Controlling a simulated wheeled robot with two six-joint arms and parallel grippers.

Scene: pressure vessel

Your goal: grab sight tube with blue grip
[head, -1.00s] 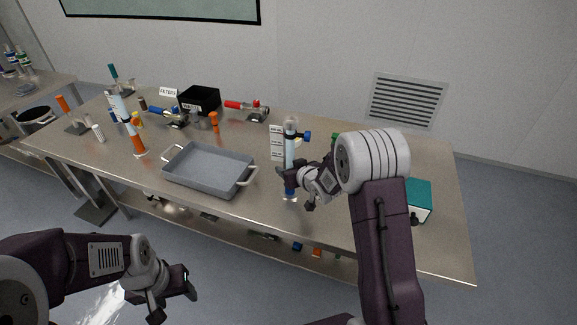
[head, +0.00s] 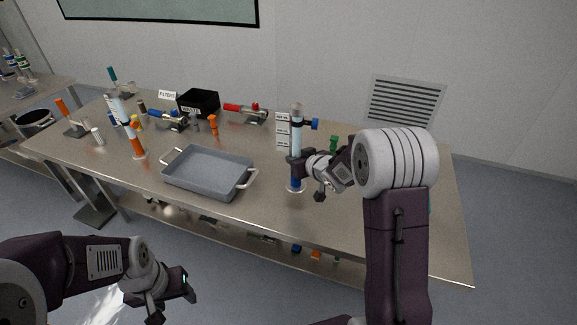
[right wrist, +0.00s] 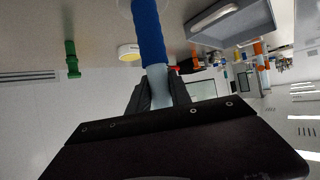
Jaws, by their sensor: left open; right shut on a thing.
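The sight tube with blue grip (head: 296,183) stands upright near the front of the table, right of the grey tray. My left gripper (head: 172,300) is open and empty, low in front of the table.
The grey tray (head: 208,170) lies left of the tube. A tube with an orange grip (head: 136,146) stands left of the tray. A white label stand (head: 282,132) is close behind the held tube. A green piece (head: 334,142) stands to the right.

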